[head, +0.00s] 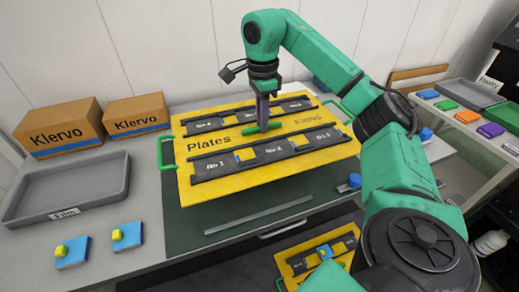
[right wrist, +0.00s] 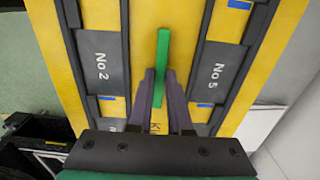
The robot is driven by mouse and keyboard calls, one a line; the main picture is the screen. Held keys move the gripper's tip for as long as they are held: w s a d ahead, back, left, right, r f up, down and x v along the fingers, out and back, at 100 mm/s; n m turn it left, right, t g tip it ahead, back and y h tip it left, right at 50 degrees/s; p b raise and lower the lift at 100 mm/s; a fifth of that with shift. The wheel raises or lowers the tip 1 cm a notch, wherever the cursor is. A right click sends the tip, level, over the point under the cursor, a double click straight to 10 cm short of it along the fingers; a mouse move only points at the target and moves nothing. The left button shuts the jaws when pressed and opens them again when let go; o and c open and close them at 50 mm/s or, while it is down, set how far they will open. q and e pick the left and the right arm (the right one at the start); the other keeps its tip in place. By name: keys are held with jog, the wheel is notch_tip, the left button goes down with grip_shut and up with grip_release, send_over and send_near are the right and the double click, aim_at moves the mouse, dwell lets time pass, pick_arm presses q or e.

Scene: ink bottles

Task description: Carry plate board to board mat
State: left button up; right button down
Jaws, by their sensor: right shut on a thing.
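The plate board (head: 215,170) is a yellow panel marked "Plates", with dark strips of numbered slots and green handles. My right gripper (head: 263,127) is shut on the green bar in the middle of the board; in the right wrist view the fingers (right wrist: 160,88) close around this green bar (right wrist: 162,55). A dark green mat (head: 205,225) shows in front of the board's front edge; its back part is hidden by the board. I cannot tell whether the board touches the surface below or hangs just above it. My left gripper is not in view.
Two Klervo boxes (head: 60,128) and a grey Film tray (head: 75,190) stand at the left. Two blue pieces with yellow knobs (head: 73,252) lie in front. A ruler-like strip (head: 258,214) crosses the mat. Another yellow board (head: 345,243) lies lower down. Coloured blocks (head: 445,104) stand right.

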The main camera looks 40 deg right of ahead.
jog(key=f, duration=0.1)
jog(key=f+b, duration=0.1)
jog(key=f, duration=0.2)
jog(key=shift+w+f, duration=0.25)
jog(key=shift+f, duration=0.05)
notch_tip(320, 180, down, 6)
jog(key=shift+s+f, duration=0.1)
jog(key=shift+w+f, duration=0.2)
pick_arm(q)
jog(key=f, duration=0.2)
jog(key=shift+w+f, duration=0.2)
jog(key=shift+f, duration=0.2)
pick_arm(e)
jog(key=shift+s+f, duration=0.1)
jog(key=c, duration=0.8)
grip_release()
jog(key=shift+f, duration=0.1)
jog(key=shift+c, duration=0.2)
